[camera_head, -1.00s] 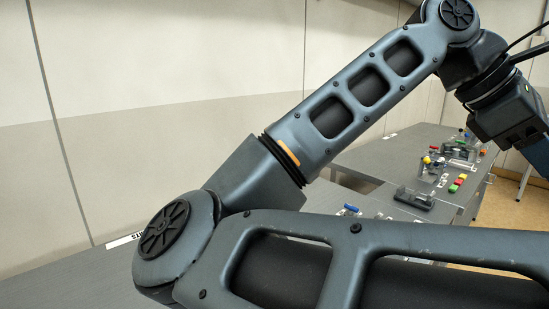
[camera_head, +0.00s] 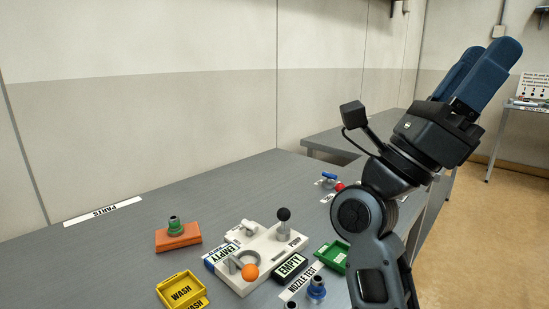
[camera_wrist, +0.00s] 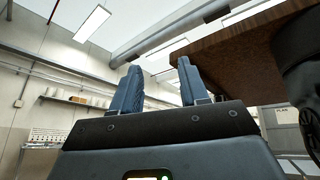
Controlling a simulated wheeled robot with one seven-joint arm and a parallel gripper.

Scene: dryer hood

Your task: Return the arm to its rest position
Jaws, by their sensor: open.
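My gripper (camera_head: 482,72) is raised at the right of the head view, pointing up and to the right, clear of the bench. Its two blue fingers are apart with nothing between them. In the wrist view my gripper (camera_wrist: 157,88) also shows as two separate blue fingers, with the ceiling and a duct behind them. My arm (camera_head: 372,240) rises from the lower right edge of the head view, bent at the joint below the wrist.
The grey bench (camera_head: 140,225) holds a white fixture (camera_head: 262,255), an orange block with a green part (camera_head: 178,236), a yellow WASH tray (camera_head: 181,291) and a green tray (camera_head: 331,256). A brown panel (camera_wrist: 245,50) hangs near the fingers in the wrist view.

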